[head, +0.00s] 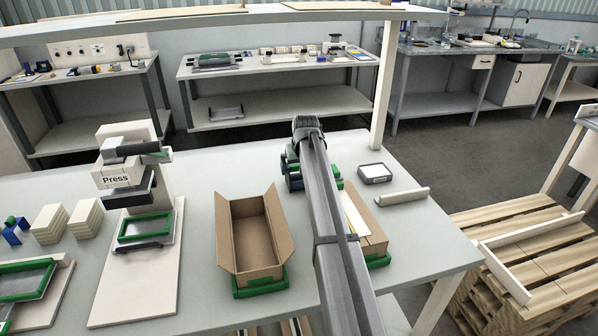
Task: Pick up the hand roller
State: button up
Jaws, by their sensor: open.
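I cannot pick out a hand roller for certain. My own grey arm runs from the bottom edge up over the middle of the bench and hides a strip of it. Blue and green parts (293,172) show just left of the arm's far end, and a green piece shows just right of it. What they belong to is mostly covered by the arm. My gripper's fingers do not show; only the dark rounded joint at the arm's far end is visible.
An open cardboard box (228,236) stands left of my arm, and a second box (373,246) right of it. A press (167,190) stands further left. A small grey-topped box (375,173) and a pale strip (403,197) lie at right. A pallet (541,262) is beyond the bench.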

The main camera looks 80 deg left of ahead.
jog(key=shift+a+f, duration=0.2)
jog(key=shift+f, duration=0.4)
jog(key=shift+r, duration=0.1)
jog(key=c, duration=0.8)
jog(key=shift+r, duration=0.1)
